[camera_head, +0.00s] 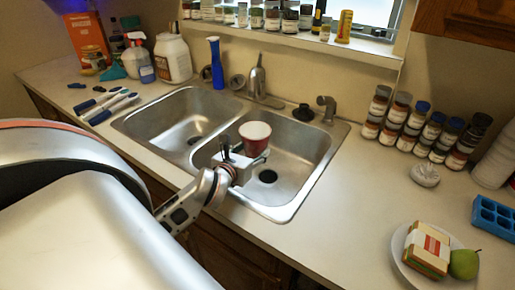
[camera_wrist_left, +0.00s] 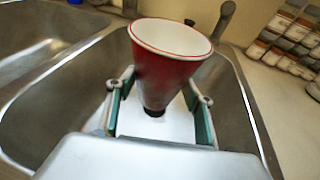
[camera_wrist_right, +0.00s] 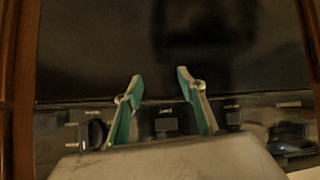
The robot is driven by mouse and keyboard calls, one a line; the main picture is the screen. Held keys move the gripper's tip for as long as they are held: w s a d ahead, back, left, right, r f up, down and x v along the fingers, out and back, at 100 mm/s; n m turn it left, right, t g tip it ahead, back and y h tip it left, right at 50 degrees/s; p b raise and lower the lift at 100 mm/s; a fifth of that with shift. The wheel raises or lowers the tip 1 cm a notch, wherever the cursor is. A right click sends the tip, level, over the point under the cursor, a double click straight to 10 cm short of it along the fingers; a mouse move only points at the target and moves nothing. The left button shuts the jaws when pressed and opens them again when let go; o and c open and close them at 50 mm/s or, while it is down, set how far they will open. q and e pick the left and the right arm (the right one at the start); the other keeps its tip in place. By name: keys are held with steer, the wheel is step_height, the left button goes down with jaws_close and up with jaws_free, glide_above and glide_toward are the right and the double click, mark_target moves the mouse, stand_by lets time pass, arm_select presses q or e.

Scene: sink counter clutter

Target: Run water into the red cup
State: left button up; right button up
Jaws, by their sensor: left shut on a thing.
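The red cup (camera_head: 255,142), with a white inside and rim, is held upright over the right sink basin (camera_head: 298,160). My left gripper (camera_head: 245,156) is shut on the cup, with one finger on each side. The left wrist view also shows the cup (camera_wrist_left: 168,68) between the fingers, its mouth upward; its bottom inside is hidden. The metal faucet (camera_head: 257,80) stands behind the sink, behind the cup and apart from it. No water stream shows. My right gripper (camera_wrist_right: 160,78) shows only in the right wrist view, open and empty before a dark panel.
A blue bottle (camera_head: 215,64) stands left of the faucet. A side sprayer (camera_head: 327,107) and black stopper (camera_head: 303,112) sit behind the right basin. Spice jars (camera_head: 425,132) line the right counter; a plate (camera_head: 400,252) with a sandwich is at front right.

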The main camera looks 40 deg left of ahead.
arm_select(q)
steer(key=shift+w+a+f+b, duration=0.2)
steer(key=shift+w+a+b, duration=0.1)
steer(key=shift+w+a, duration=0.1)
steer(key=shift+w+a+f+b, duration=0.25)
steer(key=shift+w+a+b, duration=0.25)
steer(key=shift+w+a, duration=0.3)
steer(key=shift+w+a+f+b, duration=0.2)
steer(key=shift+w+a+b, duration=0.15)
steer(key=shift+w+a, duration=0.15)
steer(key=w+a+f, duration=0.2)
steer(key=w+a, duration=0.5)
steer(key=shift+w+a+f+b, duration=0.3)
steer(key=shift+w+a+b, duration=0.05)
steer(key=shift+a, duration=0.05)
arm_select(e)
steer(key=shift+w+a+f, duration=0.15)
steer(key=shift+f, duration=0.4)
steer(key=shift+w+a+f, duration=0.1)
steer(key=shift+f, duration=0.4)
steer(key=shift+s+f, duration=0.1)
steer(key=shift+f, duration=0.05)
arm_select(q)
steer(key=shift+d, duration=0.1)
